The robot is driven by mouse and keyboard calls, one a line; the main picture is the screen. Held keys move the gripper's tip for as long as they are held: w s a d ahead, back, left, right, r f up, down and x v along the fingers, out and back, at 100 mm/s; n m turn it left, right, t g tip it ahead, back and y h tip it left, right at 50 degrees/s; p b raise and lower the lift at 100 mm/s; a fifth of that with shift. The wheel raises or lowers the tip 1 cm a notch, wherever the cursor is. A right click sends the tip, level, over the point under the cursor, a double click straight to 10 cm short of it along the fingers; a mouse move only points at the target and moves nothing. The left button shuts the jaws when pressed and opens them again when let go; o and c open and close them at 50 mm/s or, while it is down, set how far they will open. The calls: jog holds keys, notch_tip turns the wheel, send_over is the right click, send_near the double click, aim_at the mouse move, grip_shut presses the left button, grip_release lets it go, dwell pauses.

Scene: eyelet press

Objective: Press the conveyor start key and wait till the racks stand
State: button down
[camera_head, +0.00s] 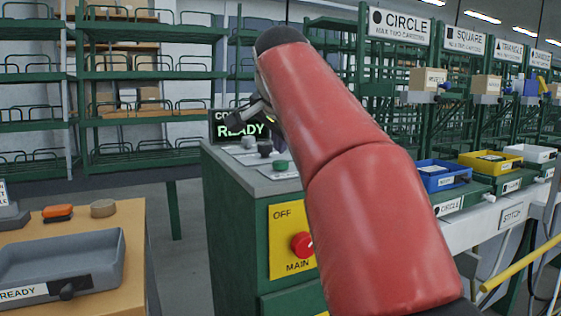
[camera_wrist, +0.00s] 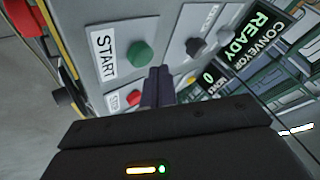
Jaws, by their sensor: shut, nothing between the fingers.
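The green start key (camera_wrist: 138,54) sits beside a START label (camera_wrist: 104,54) on the grey panel in the wrist view. A green key (camera_head: 281,165) also shows on the cabinet top in the head view. My gripper (camera_wrist: 159,70) is shut and empty; its dark fingertips appear just right of and below the green key, and I cannot tell any contact. A red key (camera_wrist: 135,98) is partly hidden beside the fingers. The conveyor display (camera_wrist: 236,50) reads READY and 0. In the head view, my red arm hides part of the panel, and the gripper shows only partly (camera_head: 244,117).
The green cabinet (camera_head: 233,215) carries a red MAIN knob (camera_head: 301,245) on a yellow plate. Green racks with CIRCLE (camera_head: 401,24) and other signs stand at right, above blue (camera_head: 440,176) and yellow trays. A grey READY tray (camera_head: 60,265) lies at left.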

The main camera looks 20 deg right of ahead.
jog(key=shift+f, duration=0.15)
dwell(0.3)
jog(key=shift+f, duration=0.3)
